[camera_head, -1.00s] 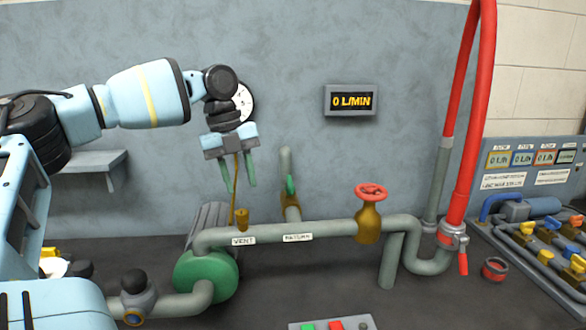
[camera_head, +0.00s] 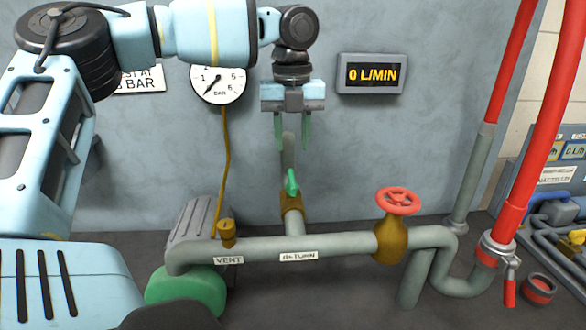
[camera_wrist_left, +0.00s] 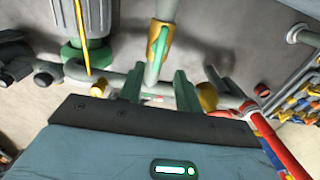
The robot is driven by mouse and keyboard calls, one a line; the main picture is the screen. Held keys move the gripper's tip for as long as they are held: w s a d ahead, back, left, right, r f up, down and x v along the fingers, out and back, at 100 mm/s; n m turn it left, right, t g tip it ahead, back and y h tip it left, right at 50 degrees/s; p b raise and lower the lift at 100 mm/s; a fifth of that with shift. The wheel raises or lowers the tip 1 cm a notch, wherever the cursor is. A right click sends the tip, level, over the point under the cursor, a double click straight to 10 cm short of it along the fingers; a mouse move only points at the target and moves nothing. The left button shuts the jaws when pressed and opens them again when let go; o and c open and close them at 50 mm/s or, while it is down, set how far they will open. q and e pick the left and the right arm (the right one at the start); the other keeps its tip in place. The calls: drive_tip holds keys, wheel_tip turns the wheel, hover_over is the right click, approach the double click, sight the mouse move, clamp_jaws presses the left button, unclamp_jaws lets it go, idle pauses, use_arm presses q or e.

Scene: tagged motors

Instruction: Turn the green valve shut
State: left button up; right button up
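The green valve handle (camera_head: 291,182) is a small lever standing roughly upright on a brass body (camera_head: 291,205), on a branch pipe behind the main grey pipe. In the left wrist view the green handle (camera_wrist_left: 161,43) lies along its brass body, just beyond the fingers. My left gripper (camera_head: 292,142) points down above the valve, with its two green fingers apart and nothing between them. It also shows in the left wrist view (camera_wrist_left: 158,88). A gap remains between fingertips and handle in the head view. My right gripper is not in view.
A red handwheel (camera_head: 398,201) sits on the main pipe (camera_head: 340,245) to the right. A brass vent fitting (camera_head: 227,233) is at left, under a gauge (camera_head: 219,84). The display (camera_head: 371,74) reads 0 L/MIN. A red hose (camera_head: 545,110) rises at right.

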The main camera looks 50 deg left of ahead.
sight(292, 177)
use_arm(q)
drive_tip(key=shift+s+f, duration=0.1)
drive_tip(key=shift+f, duration=3.8)
clamp_jaws()
